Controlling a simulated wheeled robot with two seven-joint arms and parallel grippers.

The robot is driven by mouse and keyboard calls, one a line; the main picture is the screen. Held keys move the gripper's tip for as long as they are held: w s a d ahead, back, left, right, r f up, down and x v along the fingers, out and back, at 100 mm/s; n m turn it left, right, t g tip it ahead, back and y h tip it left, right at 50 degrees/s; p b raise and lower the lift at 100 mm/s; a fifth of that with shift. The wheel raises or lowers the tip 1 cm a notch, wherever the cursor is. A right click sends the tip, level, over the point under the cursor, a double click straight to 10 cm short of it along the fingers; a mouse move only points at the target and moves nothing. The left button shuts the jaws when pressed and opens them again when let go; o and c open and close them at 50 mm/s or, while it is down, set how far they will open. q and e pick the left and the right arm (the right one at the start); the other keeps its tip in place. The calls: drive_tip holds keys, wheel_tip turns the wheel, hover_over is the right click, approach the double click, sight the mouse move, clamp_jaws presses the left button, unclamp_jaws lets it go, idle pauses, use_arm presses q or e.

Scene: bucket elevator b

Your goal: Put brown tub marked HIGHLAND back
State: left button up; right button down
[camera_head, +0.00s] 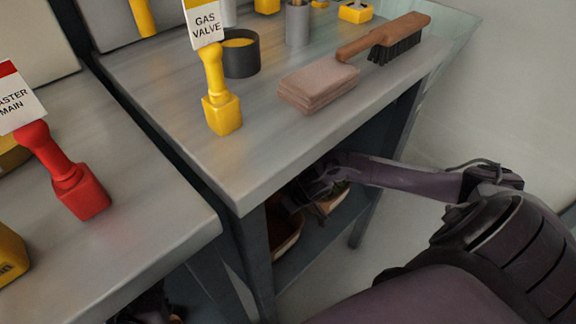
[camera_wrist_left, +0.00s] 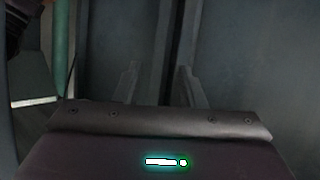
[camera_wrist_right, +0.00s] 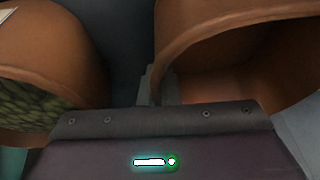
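Two brown tubs sit close together in the right wrist view. The right-hand tub (camera_wrist_right: 225,40) shows its open mouth and bare inside. The left-hand tub (camera_wrist_right: 50,40) lies with green, leaf-like stuff in its mouth and a corner of a white label; no lettering is readable, so I cannot tell which is marked HIGHLAND. My right gripper (camera_wrist_right: 155,88) has its fingers close together at the right-hand tub's near wall, apparently pinching it. In the head view this gripper (camera_head: 312,190) is under the bench, over the lower shelf. My left gripper (camera_wrist_left: 158,82) is open and empty, facing grey panels.
The bench top (camera_head: 250,150) overhangs the lower shelf (camera_head: 325,242). On it stand a yellow GAS VALVE handle (camera_head: 222,105), a dark pot (camera_head: 241,58), a pinkish block (camera_head: 318,84) and a brush (camera_head: 390,40). A red handle (camera_head: 75,185) stands on the left bench.

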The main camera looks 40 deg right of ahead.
drive_tip(key=shift+f, duration=0.15)
drive_tip(key=c, duration=1.6)
unclamp_jaws()
drive_tip(key=shift+c, duration=0.2)
